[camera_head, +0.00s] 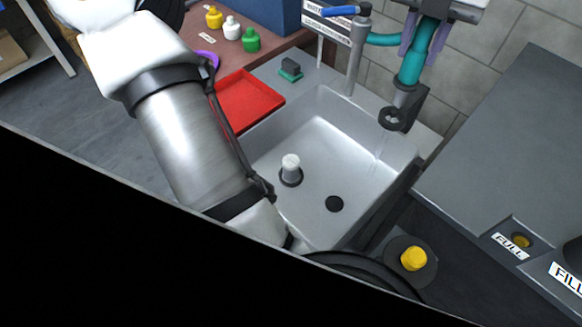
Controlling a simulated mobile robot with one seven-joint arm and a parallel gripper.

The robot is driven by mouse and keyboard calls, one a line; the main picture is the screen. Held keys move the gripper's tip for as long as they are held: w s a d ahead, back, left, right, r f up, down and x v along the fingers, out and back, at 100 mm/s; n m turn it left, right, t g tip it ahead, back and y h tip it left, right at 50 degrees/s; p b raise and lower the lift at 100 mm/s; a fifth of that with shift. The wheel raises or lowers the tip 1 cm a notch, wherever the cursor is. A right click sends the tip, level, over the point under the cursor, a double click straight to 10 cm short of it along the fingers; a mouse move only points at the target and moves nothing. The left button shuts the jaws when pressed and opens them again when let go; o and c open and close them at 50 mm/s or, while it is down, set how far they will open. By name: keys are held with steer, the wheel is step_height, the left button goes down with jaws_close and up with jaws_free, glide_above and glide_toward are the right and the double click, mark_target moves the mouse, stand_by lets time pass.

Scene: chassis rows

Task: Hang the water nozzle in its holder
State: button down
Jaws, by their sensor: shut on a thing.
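The water nozzle (413,66) has a teal body and a grey lower end, and hangs tilted over the sink's far right corner. My gripper (422,45), with purple fingers, comes in from the top edge and is shut on the nozzle's upper part. A dark ring-shaped bracket, which looks like the holder (390,122), is at the sink's right rim. The nozzle's grey end overlaps it in this view; I cannot tell if it is inside, touching or only in front of it. A teal hose (383,40) runs from the nozzle toward the grey post.
The grey sink (320,170) holds a white-topped fitting (290,165) and a dark drain (334,203). The grey post (358,55) stands behind it. A red tray (247,98) and small bottles lie left. A grey cabinet (500,150) and yellow knob (413,258) are right.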

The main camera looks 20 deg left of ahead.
steer(key=shift+f, duration=0.15)
stand_by(0.8)
steer(key=shift+f+b, duration=2.55)
steer(key=shift+f, duration=0.95)
steer(key=c, duration=1)
jaws_free()
steer(key=shift+c, duration=0.2)
step_height(320, 180, up, 14)
steer(key=shift+f+p, duration=0.1)
steer(key=shift+p, duration=0.45)
